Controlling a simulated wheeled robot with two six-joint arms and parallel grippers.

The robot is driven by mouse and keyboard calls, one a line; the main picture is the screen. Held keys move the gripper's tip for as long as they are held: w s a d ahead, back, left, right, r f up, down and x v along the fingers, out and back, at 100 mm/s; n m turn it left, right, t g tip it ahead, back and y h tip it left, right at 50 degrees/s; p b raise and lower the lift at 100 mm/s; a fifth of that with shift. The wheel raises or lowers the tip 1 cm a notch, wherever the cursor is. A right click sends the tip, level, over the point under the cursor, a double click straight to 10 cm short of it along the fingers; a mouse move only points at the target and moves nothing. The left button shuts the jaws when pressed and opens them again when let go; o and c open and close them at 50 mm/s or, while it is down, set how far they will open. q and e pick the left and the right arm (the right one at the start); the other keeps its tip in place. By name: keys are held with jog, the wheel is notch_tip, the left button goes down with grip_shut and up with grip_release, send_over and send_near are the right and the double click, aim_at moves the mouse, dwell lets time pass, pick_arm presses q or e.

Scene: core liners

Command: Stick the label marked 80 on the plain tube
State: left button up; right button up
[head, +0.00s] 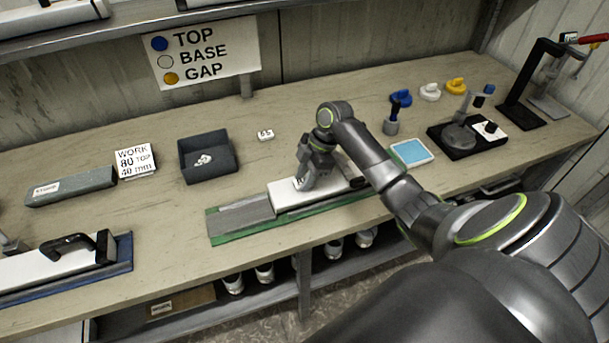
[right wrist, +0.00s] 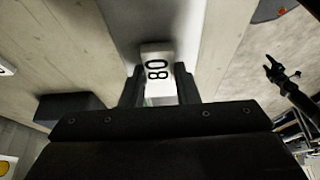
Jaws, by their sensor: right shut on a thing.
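I cannot tell whether label and tube touch. In the head view the label is mostly hidden by the gripper. A dark clawed shape (right wrist: 282,77) at the right of the right wrist view may be my left gripper; its jaws are unclear.
A dark bin (head: 208,168) with small white pieces stands behind the tube, beside a card reading WORK 80 TOP 40 mm (head: 135,161). A blue pad (head: 411,152) and a black stand (head: 530,90) are to the right.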

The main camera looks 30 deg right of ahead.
jog(key=shift+f, duration=0.2)
jog(key=o, duration=0.9)
jog(key=shift+o, duration=0.6)
jog(key=o, duration=0.4)
jog(key=shift+r, duration=0.15)
jog(key=shift+r+p, duration=3.45)
